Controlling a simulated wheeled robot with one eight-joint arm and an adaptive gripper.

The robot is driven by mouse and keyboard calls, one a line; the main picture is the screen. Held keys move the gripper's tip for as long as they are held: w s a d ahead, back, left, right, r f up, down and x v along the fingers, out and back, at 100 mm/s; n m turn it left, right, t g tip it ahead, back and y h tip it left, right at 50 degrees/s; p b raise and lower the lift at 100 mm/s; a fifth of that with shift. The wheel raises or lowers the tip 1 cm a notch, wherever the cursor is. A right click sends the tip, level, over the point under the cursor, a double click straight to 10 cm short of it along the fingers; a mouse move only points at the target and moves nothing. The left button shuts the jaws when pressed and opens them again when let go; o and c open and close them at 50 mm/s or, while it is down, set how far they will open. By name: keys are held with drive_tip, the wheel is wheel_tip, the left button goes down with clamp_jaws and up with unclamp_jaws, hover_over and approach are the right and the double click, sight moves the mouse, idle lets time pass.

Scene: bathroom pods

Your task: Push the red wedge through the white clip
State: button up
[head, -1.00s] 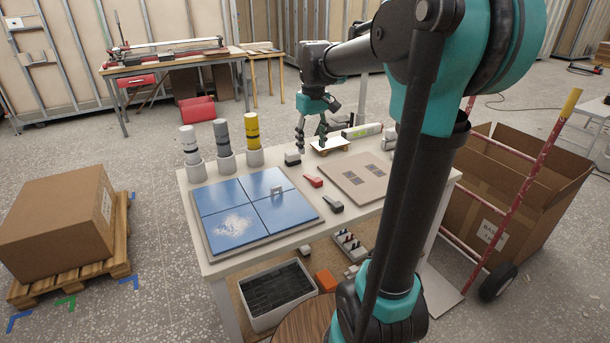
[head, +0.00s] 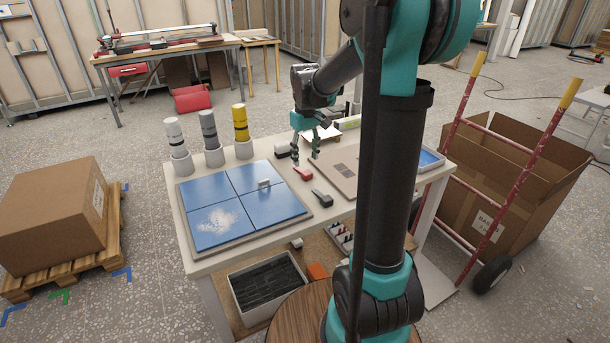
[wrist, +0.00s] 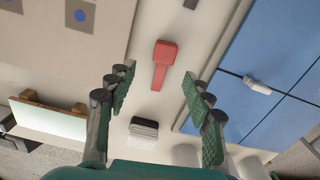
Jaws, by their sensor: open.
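The red wedge (head: 303,174) lies on the pale table, between the blue tile panel and the tan board. In the wrist view the wedge (wrist: 164,64) shows its broad head away from me and its narrow tail toward me. My gripper (head: 306,156) is open and empty, just behind the wedge in the head view. In the wrist view the fingers of my gripper (wrist: 158,75) stand on either side of the wedge's line, apart from it. The white clip (head: 264,183) sits on a joint between the blue tiles; it also shows in the wrist view (wrist: 257,86).
A dark wedge (head: 322,199) lies in front of the red one. A dark-and-white block (wrist: 143,131) sits near my gripper. Capped cylinders, including a yellow one (head: 241,127), stand at the table's back left. The tan board (head: 339,168) lies right of the red wedge.

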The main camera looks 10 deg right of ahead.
sight(305, 171)
drive_tip(key=shift+s+a+f, duration=0.1)
drive_tip(key=shift+s+f, duration=0.05)
drive_tip(key=shift+f, duration=1.15)
drive_tip(key=shift+s+a+f, duration=0.1)
drive_tip(key=shift+f, duration=1.2)
drive_tip(key=c, duration=1)
drive_tip(key=shift+c, duration=0.2)
drive_tip(key=shift+r, duration=0.1)
